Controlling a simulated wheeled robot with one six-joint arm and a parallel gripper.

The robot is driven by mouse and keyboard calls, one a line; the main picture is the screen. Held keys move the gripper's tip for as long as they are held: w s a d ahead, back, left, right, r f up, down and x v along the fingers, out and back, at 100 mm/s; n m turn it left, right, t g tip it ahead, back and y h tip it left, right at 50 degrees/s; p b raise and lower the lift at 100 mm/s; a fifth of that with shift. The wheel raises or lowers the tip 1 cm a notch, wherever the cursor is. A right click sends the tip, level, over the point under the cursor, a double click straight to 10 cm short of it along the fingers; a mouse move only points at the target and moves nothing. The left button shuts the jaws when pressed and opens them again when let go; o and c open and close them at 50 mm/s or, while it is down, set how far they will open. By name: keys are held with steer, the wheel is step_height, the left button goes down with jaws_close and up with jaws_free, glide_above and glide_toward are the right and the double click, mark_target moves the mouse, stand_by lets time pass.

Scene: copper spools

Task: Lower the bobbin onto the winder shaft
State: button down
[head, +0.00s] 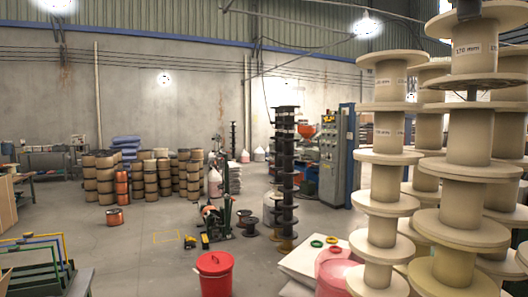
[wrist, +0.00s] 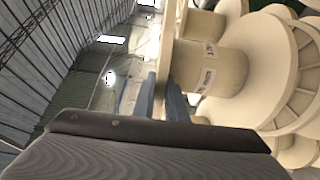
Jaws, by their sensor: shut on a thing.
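In the wrist view my gripper (wrist: 163,98) has its two blue-grey fingers close together on the edge of a beige bobbin flange. The bobbin (wrist: 220,68) has a pale core with printed labels and lies sideways in this picture. In the head view, large beige bobbins (head: 470,135) stand in tall columns at the right, one marked "170 mm". A dark part shows at the top of the nearest column; I cannot tell whether it is my gripper. I cannot make out the winder shaft for certain in either view.
A red lidded bin (head: 215,275) stands at front centre. A white pallet-like slab (head: 312,258) with green and red rings lies beside the bobbin columns. A black spool stack (head: 286,170) and a blue-grey control cabinet (head: 337,155) stand behind.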

steer(key=shift+f+b, duration=2.15)
steer(key=shift+f, duration=0.25)
step_height(320, 180, up, 7)
steer(key=p, duration=0.6)
steer(key=shift+s+r+p, duration=0.1)
steer(key=shift+r+p, duration=0.05)
steer(key=shift+p, duration=0.15)
steer(key=shift+r, duration=1.4)
step_height(320, 180, down, 2)
step_height(320, 180, down, 3)
steer(key=shift+f+b, duration=0.1)
steer(key=shift+b, duration=0.9)
step_height(320, 180, down, 6)
steer(key=a+b, duration=0.1)
steer(key=b, duration=0.5)
steer(key=shift+s+a, duration=0.15)
steer(key=shift+s, duration=0.3)
